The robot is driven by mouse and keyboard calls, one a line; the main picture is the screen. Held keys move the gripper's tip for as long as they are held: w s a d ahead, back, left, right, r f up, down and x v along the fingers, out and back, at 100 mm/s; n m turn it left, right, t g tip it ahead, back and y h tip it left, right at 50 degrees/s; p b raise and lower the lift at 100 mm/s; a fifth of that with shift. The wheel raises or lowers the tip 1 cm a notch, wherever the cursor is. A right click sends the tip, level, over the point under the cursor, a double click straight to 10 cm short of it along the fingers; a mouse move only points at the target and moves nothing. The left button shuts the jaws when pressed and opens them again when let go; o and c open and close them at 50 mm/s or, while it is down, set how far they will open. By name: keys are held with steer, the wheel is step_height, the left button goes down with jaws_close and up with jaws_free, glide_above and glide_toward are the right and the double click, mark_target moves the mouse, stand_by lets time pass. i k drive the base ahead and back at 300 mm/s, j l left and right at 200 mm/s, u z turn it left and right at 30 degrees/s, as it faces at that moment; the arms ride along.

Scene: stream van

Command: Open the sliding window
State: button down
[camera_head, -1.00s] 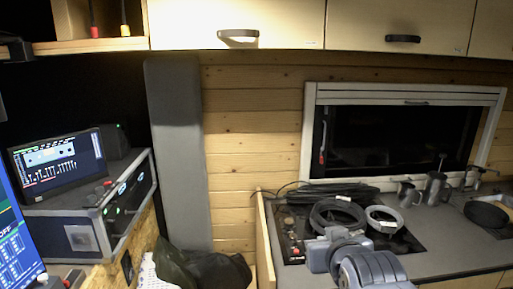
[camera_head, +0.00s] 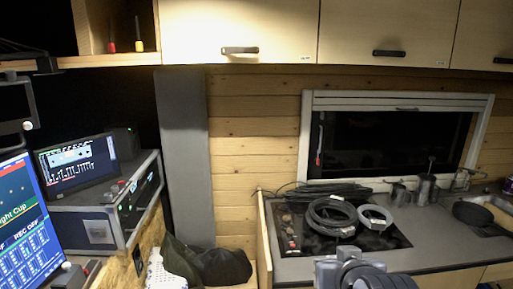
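The sliding window (camera_head: 394,145) is set in the wood-plank wall at the right, in a white frame (camera_head: 305,140). Its pane is dark and looks closed. A slim upright handle with a red part (camera_head: 319,150) shows near the left edge of the pane. A small dark catch (camera_head: 407,109) sits on the top rail. Grey parts of my arm show at the bottom edge, in front of the counter and well short of the window. My gripper's fingers cannot be made out.
A counter (camera_head: 440,230) below the window holds a hob with coiled cables (camera_head: 333,217), metal mugs (camera_head: 427,190) and a black pan (camera_head: 473,213). Overhead cupboards (camera_head: 388,30) hang above. A rack case (camera_head: 100,215) with a monitor stands at the left. Dark cloth (camera_head: 220,266) lies low in the middle.

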mark_target(351, 144)
steer(key=i+l+z, duration=0.5)
steer(key=i, duration=0.3)
steer(key=i+l+z, duration=0.1)
steer(key=i+z, duration=0.15)
steer(key=i, duration=0.2)
